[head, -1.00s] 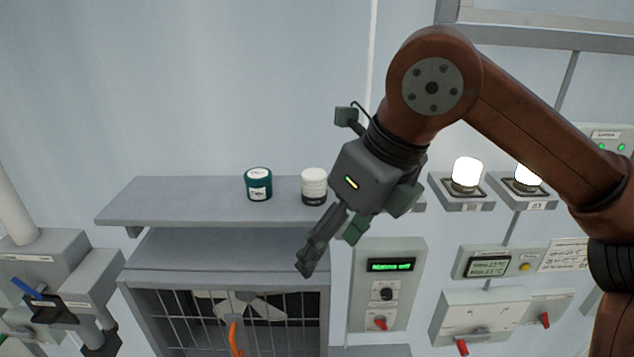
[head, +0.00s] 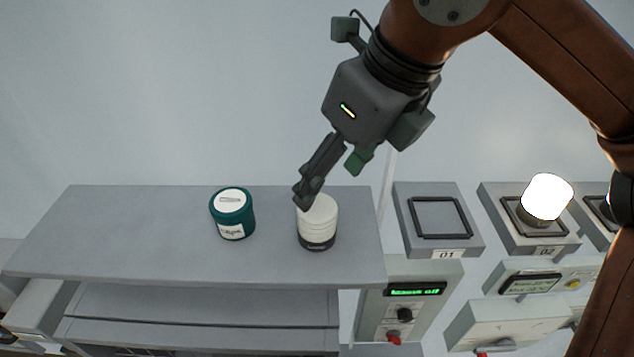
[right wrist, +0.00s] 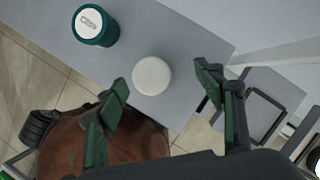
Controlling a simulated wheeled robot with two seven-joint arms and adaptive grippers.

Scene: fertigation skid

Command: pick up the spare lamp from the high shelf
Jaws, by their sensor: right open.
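The spare lamp (head: 317,219), a white cylinder with a dark banded base, stands upright near the right end of the grey high shelf (head: 130,232). My right gripper (head: 304,197) points down at it, its fingertips overlapping the lamp's upper left edge in the head view. In the right wrist view the round white lamp top (right wrist: 151,75) shows between the spread green-padded fingers (right wrist: 161,80). The gripper is open and empty; I cannot tell whether a finger touches the lamp. My left gripper is out of view.
A green jar with a white lid (head: 232,213) stands left of the lamp. Right of the shelf is an empty square socket plate marked 01 (head: 441,217), then a lit lamp (head: 546,197) at 02. A control box (head: 405,300) sits below. The shelf's left part is clear.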

